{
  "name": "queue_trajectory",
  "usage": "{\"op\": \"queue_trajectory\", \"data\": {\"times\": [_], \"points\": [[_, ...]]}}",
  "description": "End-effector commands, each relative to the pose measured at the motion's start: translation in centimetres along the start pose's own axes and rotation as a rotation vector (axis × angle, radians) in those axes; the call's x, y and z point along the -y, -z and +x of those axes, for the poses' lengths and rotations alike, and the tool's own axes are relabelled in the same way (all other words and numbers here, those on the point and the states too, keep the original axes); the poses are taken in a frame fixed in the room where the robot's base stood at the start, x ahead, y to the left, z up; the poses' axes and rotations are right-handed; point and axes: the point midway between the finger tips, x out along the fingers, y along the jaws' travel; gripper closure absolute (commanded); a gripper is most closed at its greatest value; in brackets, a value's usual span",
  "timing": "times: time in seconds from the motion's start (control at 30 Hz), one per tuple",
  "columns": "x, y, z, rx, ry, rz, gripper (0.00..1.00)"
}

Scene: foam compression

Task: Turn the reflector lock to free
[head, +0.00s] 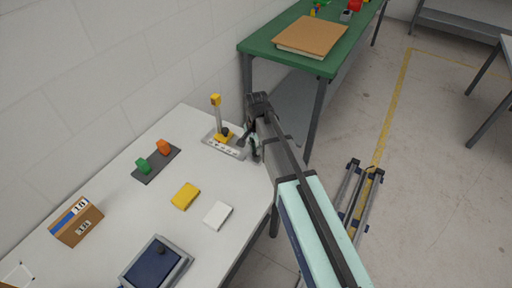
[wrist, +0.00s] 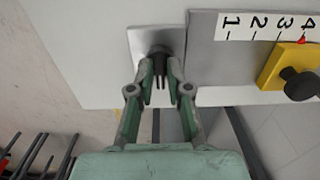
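A metal fixture plate (head: 226,147) with a yellow post and a yellow block stands at the table's far end. In the wrist view, the yellow block (wrist: 291,66) carries a black knob (wrist: 301,84) beside a strip numbered 1 to 4, with a red mark near 4. A dark upright part (wrist: 159,62), perhaps the reflector lock, sits on the plate's left end. My gripper (wrist: 159,72) has its fingertips on either side of this part; whether they touch it is unclear. In the head view, my gripper (head: 252,148) is at the fixture's right end, partly hidden by my arm.
The white table (head: 115,192) holds a green-and-orange block strip (head: 156,163), a yellow block (head: 185,196), a white block (head: 218,215), a cardboard box (head: 76,222) and a dark blue tray (head: 156,264). A green table (head: 262,40) stands behind. Floor lies beyond the white table's right edge.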

Motion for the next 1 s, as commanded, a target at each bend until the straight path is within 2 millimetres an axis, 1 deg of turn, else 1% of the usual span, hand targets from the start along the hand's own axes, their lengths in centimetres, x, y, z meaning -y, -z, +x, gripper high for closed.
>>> {"op": "queue_trajectory", "data": {"times": [0.37, 0.57, 0.77, 1.0], "points": [[-0.01, -0.01, 0.02, 0.000, 0.000, -0.012, 1.00], [-0.02, -0.01, 0.05, 0.000, -0.001, -0.076, 1.00], [-0.02, -0.01, 0.09, 0.001, -0.001, -0.208, 1.00], [-0.03, -0.02, 0.11, 0.001, -0.001, -0.428, 1.00]]}}
